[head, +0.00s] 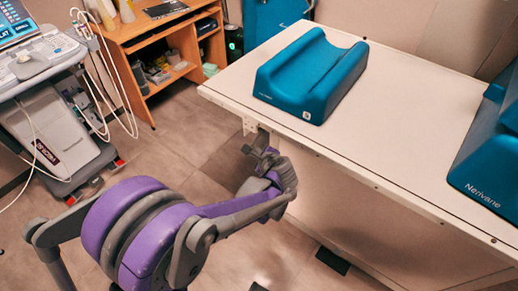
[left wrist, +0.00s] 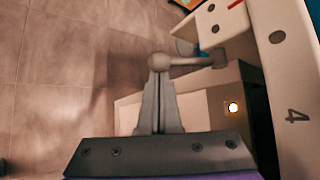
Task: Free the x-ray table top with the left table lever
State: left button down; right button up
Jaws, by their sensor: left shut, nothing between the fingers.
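The x-ray table top (head: 400,105) is a long white slab with a dark-dotted edge. Its near left corner shows in the left wrist view (left wrist: 285,65). The left table lever (left wrist: 185,62) looks like a grey bar with a rounded end, sticking out leftward from under the table edge. My left gripper (left wrist: 158,75) is shut and empty, its fingertips at the lever's rounded end; I cannot tell if they touch. In the head view, my left gripper (head: 255,153) is below the table's left corner and partly hides the lever area. My right gripper is not in view.
Blue cushions (head: 312,75) lie on the table. A wooden desk (head: 160,50) stands at the back left, and a wheeled ultrasound cart (head: 60,130) at the left. The tiled floor (head: 165,150) between cart and table is clear. A number 4 marks the table's side.

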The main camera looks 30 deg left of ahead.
pick_arm(q)
jog(key=shift+s+r, duration=0.25)
jog(key=shift+r, duration=0.15)
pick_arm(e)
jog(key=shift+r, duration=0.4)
pick_arm(q)
notch_tip(320, 180, down, 4)
jog(key=w+b, duration=0.2)
jog(key=b, duration=0.1)
jog(key=w+p+v, duration=0.1)
jog(key=p+v, duration=0.2)
jog(key=v, duration=0.8)
jog(key=shift+r, duration=0.35)
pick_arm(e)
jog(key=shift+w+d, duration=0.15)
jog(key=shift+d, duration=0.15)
pick_arm(q)
jog(key=shift+w+d, duration=0.1)
jog(key=shift+w, duration=0.05)
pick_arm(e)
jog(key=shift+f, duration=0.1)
